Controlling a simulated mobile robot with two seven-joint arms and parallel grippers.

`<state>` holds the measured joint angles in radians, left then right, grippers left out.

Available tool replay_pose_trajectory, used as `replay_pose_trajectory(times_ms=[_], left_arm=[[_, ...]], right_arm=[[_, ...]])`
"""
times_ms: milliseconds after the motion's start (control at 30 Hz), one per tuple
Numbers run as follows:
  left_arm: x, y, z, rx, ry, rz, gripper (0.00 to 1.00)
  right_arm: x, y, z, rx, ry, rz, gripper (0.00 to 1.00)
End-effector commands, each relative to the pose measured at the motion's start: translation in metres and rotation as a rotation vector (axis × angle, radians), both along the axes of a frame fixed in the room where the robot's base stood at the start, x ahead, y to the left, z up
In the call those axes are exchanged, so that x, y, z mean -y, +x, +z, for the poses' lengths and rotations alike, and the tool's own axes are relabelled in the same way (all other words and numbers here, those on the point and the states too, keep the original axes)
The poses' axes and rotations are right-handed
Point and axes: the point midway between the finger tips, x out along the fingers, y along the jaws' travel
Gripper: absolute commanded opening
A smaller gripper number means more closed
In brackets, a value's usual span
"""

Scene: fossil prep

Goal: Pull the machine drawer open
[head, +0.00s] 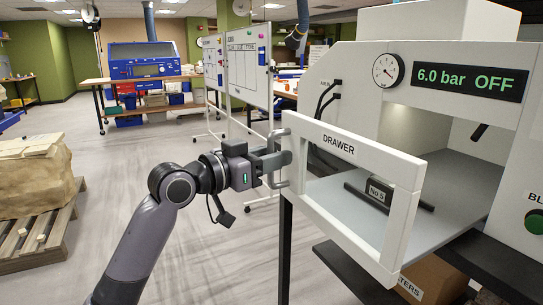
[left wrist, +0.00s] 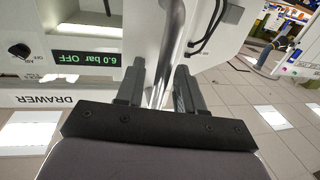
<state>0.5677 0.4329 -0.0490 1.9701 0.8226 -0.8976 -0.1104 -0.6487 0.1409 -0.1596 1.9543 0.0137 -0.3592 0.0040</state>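The machine drawer (head: 372,160) has a white front frame marked DRAWER and stands out from the machine body, partly open. Its grey floor shows behind the frame, with a dark block labelled No 5 (head: 377,190) on it. A metal handle (head: 279,133) is on the left end of the front. In the left wrist view, the handle bar (left wrist: 167,50) runs between the two dark fingers (left wrist: 160,88). My right gripper is in neither view.
The white machine (head: 360,60) has a gauge (head: 388,71) and a display (head: 470,78) reading 6.0 bar OFF. A pallet (head: 35,225) with a wrapped block stands at left. A whiteboard (head: 245,65) stands behind my arm. The floor around my arm is clear.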

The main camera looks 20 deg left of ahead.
Motion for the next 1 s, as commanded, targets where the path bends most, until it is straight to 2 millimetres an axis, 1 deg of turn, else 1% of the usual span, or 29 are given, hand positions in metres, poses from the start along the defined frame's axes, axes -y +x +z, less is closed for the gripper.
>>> replay_pose_trajectory(times_ms=[233,333,467,700,833,1000], left_arm=[[0.000,0.000,0.000,0.001,0.000,0.001,0.36],[-0.003,-0.004,-0.001,0.000,0.001,0.002,0.36],[-0.010,-0.018,-0.002,0.000,0.002,0.003,0.36],[-0.026,-0.050,-0.002,0.000,0.003,0.002,0.36],[-0.031,-0.061,-0.001,-0.001,0.000,0.001,0.36],[-0.032,-0.064,0.000,0.000,0.001,0.000,0.36]], right_arm=[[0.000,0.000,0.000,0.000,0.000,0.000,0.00],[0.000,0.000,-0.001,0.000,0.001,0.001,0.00],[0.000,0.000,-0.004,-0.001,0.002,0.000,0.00],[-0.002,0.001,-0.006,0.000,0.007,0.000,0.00],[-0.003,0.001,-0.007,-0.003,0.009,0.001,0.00],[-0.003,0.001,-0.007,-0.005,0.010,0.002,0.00]])
